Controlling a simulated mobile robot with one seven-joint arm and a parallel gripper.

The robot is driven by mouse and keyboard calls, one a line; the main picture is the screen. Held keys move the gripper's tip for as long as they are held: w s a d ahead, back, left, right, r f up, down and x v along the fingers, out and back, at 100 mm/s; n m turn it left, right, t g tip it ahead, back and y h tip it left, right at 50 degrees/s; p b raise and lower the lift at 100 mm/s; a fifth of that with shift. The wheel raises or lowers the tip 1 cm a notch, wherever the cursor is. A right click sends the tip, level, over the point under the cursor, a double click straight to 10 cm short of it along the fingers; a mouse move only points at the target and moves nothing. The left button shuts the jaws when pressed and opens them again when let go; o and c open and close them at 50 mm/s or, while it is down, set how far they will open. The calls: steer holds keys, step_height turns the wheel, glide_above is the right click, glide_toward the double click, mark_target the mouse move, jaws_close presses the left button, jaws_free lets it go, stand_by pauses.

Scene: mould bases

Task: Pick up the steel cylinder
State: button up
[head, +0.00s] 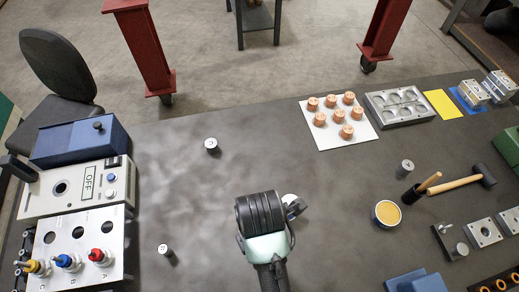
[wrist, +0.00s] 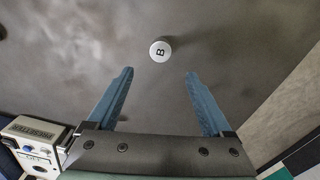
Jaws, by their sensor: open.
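Several small steel cylinders stand on the dark table in the head view. One (head: 211,146) is at the middle back, another (head: 165,250) is at the front left, and a third, plain grey one (head: 405,168) is on the right. I cannot tell for sure which one this is in the head view. My gripper (wrist: 158,85) is open, its two blue fingers apart with nothing between them. The cylinder shows beyond the fingertips, roughly centred on the gap. In the head view my arm hides the fingers.
A presetter box (head: 75,188) and a panel with coloured knobs (head: 80,245) stand at the left. At the right are a white plate (head: 327,140) of copper pieces, a grey mould tray (head: 400,105), a mallet (head: 460,183) and a tin (head: 387,213). The table's middle is mostly clear.

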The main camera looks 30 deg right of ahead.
steer(key=f, duration=0.4)
steer(key=shift+s+f+p, duration=0.25)
steer(key=shift+f+p, duration=0.05)
steer(key=shift+p, duration=0.1)
steer(key=shift+w+d+f+p, duration=0.15)
steer(key=shift+f+p, duration=0.15)
steer(key=shift+f, duration=1.25)
steer(key=shift+w+d+f+p, duration=0.1)
steer(key=shift+f+p, duration=0.2)
steer(key=shift+f, duration=1.25)
jaws_close()
